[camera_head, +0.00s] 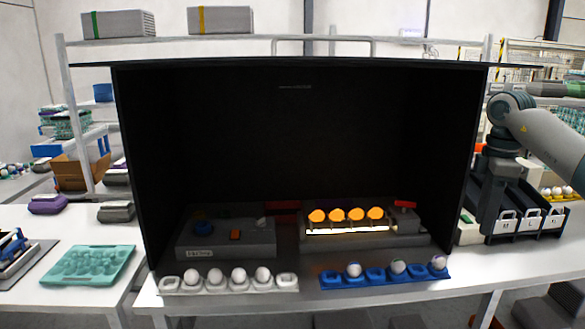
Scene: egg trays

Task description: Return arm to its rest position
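My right arm comes in from the right edge, and its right gripper (490,222) hangs down at the right of the black booth, in front of or over black bins. The dark gripper blends into the bins, so I cannot tell whether its fingers are open or shut, and no held object shows. My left gripper is not in view. Inside the booth, several eggs (337,215) glow orange on a lit grey device (320,243). A white tray (284,283) with several white eggs and a blue tray (330,280) with three pale eggs lie in front.
The black booth (295,130) stands on a white table (300,300). Labelled black bins (527,222) stand at its right. A grey box (225,245) with buttons sits inside, left. A teal tray (125,255) lies on the left table. The space before the booth is free of arms.

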